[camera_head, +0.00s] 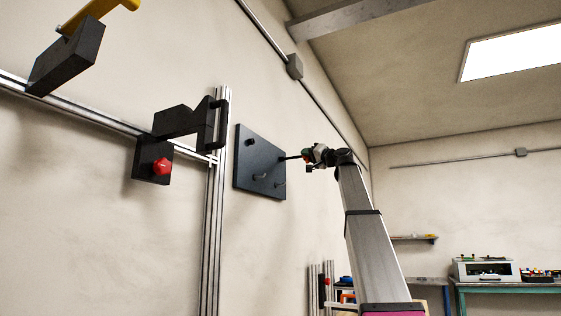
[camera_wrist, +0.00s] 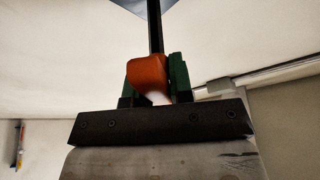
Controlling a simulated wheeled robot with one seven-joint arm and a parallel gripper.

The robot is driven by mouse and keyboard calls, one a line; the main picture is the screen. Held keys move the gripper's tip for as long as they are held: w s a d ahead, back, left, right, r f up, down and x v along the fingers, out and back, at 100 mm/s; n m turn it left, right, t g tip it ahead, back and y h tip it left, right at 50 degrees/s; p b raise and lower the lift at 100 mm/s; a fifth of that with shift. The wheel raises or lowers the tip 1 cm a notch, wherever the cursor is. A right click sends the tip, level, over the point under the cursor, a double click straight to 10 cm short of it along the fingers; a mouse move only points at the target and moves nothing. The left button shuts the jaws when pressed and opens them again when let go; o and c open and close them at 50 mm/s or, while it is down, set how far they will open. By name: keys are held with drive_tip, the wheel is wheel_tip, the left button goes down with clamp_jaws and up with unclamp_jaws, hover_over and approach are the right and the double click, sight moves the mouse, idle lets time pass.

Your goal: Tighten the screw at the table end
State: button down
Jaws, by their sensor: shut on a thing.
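My gripper (camera_head: 312,155) is at the end of the raised arm, just right of a dark wall plate (camera_head: 246,176) with several short pegs. In the wrist view my gripper (camera_wrist: 156,82) has green fingers shut on an orange handle (camera_wrist: 147,72). A thin dark shaft (camera_wrist: 155,30) runs from the handle towards a dark surface at the top edge. In the head view the shaft (camera_head: 291,158) reaches the plate's right edge; I cannot tell whether it touches. I cannot make out a screw at a table end.
A black bracket with a red knob (camera_head: 161,167) is on the rail left of the plate, beside a vertical aluminium profile (camera_head: 214,230). A yellow-handled black block (camera_head: 66,58) is at upper left.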

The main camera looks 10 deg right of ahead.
drive_tip(key=s+d, duration=0.2)
drive_tip(key=d, duration=0.1)
drive_tip(key=shift+s+d, duration=0.15)
idle(0.6)
drive_tip(key=shift+n, duration=0.3)
drive_tip(key=shift+s+d+r+n+g+y, duration=0.2)
drive_tip(key=shift+n+g+y, duration=0.85)
drive_tip(key=shift+n, duration=1.8)
drive_tip(key=shift+s+d+f+n+g+y, duration=0.25)
drive_tip(key=shift+n+g+y, duration=0.75)
drive_tip(key=shift+n, duration=1.8)
drive_tip(key=shift+s+d+r+n+g+y, duration=0.3)
drive_tip(key=shift+n+g+y, duration=0.75)
drive_tip(key=shift+n, duration=1.8)
drive_tip(key=shift+a+f+g+h, duration=0.15)
drive_tip(key=shift+g+h, duration=0.15)
drive_tip(key=shift+w+a, duration=0.6)
drive_tip(key=shift+a, duration=0.35)
drive_tip(key=shift+w+a, duration=0.6)
drive_tip(key=shift+a, duration=0.3)
drive_tip(key=shift+w+a, duration=0.65)
drive_tip(key=shift+a, duration=0.35)
